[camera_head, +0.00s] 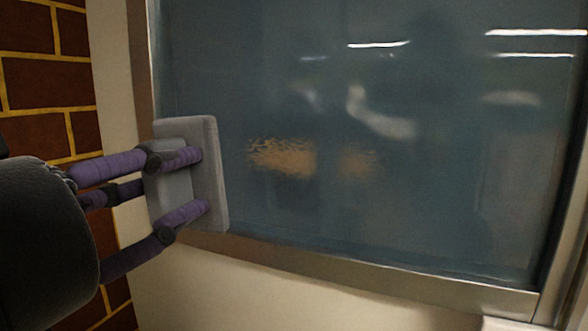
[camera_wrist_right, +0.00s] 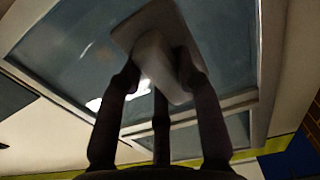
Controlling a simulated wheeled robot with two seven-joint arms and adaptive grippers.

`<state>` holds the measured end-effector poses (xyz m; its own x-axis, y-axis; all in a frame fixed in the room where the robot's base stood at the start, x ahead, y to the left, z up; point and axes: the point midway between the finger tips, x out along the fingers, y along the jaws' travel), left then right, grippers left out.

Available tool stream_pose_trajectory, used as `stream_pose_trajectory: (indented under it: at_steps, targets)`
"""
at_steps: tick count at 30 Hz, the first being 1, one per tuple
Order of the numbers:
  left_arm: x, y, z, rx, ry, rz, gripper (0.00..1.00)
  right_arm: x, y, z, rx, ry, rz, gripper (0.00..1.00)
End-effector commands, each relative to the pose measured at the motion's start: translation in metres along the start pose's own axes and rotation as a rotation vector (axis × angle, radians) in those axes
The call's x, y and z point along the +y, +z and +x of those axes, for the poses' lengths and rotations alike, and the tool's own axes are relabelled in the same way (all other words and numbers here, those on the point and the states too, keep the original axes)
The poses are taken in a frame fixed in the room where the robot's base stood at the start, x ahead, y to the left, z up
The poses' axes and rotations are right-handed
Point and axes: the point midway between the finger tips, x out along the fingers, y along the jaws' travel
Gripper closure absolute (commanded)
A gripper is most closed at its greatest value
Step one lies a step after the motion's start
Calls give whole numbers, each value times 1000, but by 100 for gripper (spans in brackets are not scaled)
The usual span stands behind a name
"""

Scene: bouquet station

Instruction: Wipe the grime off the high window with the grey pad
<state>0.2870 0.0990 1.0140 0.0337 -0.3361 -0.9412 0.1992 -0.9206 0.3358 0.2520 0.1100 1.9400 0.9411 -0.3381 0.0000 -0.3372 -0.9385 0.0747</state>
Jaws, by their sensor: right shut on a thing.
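The high window (camera_head: 420,200) fills most of the head view, a dark glossy pane in a metal frame. A brown grime patch (camera_head: 282,157) lies on the lower left of the glass. A fainter brown patch (camera_head: 356,160) is just right of it. My right gripper (camera_head: 180,184) is shut on the handle of the grey pad (camera_head: 209,172). The pad is upright at the pane's lower left edge, left of the grime. I cannot tell whether its face touches the glass. The pad (camera_wrist_right: 140,26) also shows between the fingers in the right wrist view. My left gripper is out of view.
The metal frame (camera_head: 370,283) runs under the pane and up both sides. A brick wall (camera_head: 32,85) with yellow joints stands at the left, beside a pale wall strip (camera_head: 115,95). Pale streaks on the glass look like reflections. The pane right of the pad is clear of obstacles.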

Motion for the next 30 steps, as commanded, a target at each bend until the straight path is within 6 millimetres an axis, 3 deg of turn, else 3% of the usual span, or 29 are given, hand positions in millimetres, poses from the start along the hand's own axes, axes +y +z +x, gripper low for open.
stream_pose_trajectory:
  at_steps: [8, 21, 30]
  targets:
    - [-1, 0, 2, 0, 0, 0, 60, 1, 0, 8, 0, 0, 2, 92]
    - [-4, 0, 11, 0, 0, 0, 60, 1, 1, 50, 2, 1, 1, 92]
    - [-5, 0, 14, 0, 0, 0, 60, 1, 1, 68, 4, 0, 1, 92]
